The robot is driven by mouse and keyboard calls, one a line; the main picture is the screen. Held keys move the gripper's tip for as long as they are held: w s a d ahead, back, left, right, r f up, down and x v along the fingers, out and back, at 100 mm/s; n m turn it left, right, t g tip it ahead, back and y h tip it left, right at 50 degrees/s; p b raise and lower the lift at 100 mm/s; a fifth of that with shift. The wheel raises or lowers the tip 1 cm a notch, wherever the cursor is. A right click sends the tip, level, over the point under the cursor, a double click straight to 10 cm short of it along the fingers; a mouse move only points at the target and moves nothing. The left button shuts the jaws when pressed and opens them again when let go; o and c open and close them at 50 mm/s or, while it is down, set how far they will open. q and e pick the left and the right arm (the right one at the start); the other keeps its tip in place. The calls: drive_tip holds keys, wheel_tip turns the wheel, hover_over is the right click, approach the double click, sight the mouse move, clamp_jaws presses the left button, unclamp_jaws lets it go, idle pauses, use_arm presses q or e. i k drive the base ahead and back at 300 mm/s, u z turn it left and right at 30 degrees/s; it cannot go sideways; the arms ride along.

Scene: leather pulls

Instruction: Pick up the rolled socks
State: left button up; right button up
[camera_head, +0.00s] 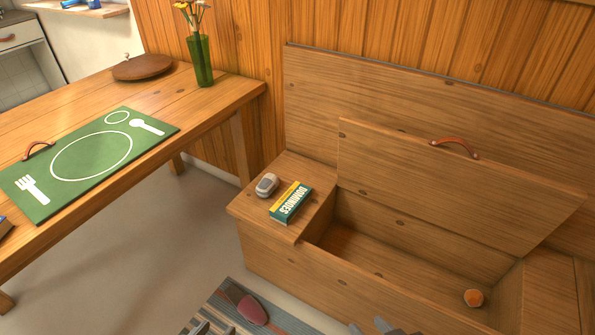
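A small rounded grey and pale bundle (266,185), which looks like the rolled socks, lies on the left end of the wooden bench top beside a boxed dominoes set. A small orange round thing (474,297) lies inside the open bench compartment at the right; I cannot tell what it is. My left gripper (212,329) shows only in part at the bottom edge, over the rug, well below the bundle. My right gripper (368,327) also shows only at the bottom edge, in front of the bench, with its fingertips apart and nothing seen between them.
The bench lid (450,190) stands raised, with a leather pull (456,146). The dominoes box (291,202) lies right of the bundle. A table (215,100) at left holds a green placemat board (60,160) and vase (200,62). A dark red slipper (252,310) lies on the rug.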

sight(270, 181)
drive_tip(key=u, duration=0.5)
drive_tip(key=i, duration=1)
drive_tip(key=u, duration=0.85)
